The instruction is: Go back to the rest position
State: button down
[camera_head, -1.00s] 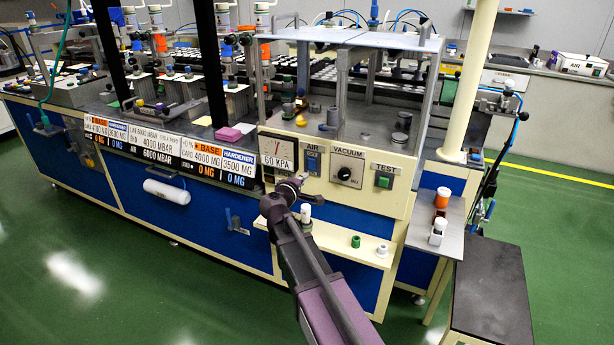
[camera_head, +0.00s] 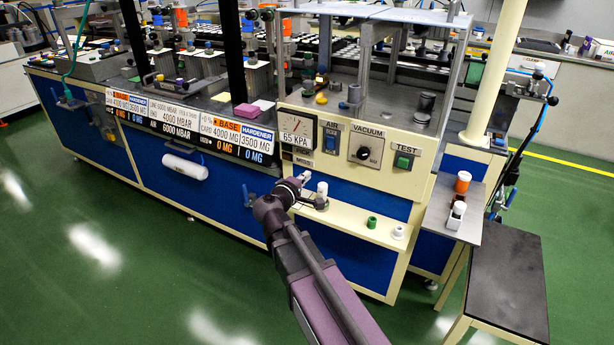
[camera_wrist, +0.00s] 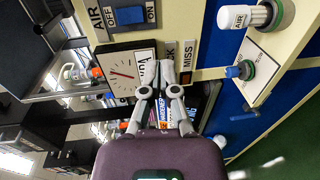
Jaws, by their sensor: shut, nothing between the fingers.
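My arm reaches up from the bottom of the head view, with my gripper (camera_head: 304,178) at its end, in front of the lower edge of the machine's control panel (camera_head: 358,146). The gripper is shut and empty. In the wrist view my gripper (camera_wrist: 157,82) has its fingers together in front of the panel, near the pressure gauge (camera_wrist: 122,74). A white-topped part (camera_head: 322,188) stands on the cream shelf (camera_head: 345,226), just right of the gripper; they look apart.
The shelf also holds a green part (camera_head: 372,222) and a white part (camera_head: 398,232). Green floor is open at left.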

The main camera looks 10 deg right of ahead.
jog(key=shift+d, duration=0.1)
jog(key=s+d+f+m+g+y, duration=0.2)
jog(key=s+d+f+m+g, duration=0.4)
jog(key=s+d+f+g, duration=0.3)
jog(key=s+a+f+m+g+y, duration=0.2)
jog(key=s+f+m+g+y, duration=0.25)
jog(key=s+f+y, duration=0.45)
notch_tip(320, 180, up, 26)
jog(key=s+h+p, duration=0.1)
jog(key=p, duration=2.3)
jog(key=shift+a, duration=0.15)
jog(key=shift+s, duration=0.1)
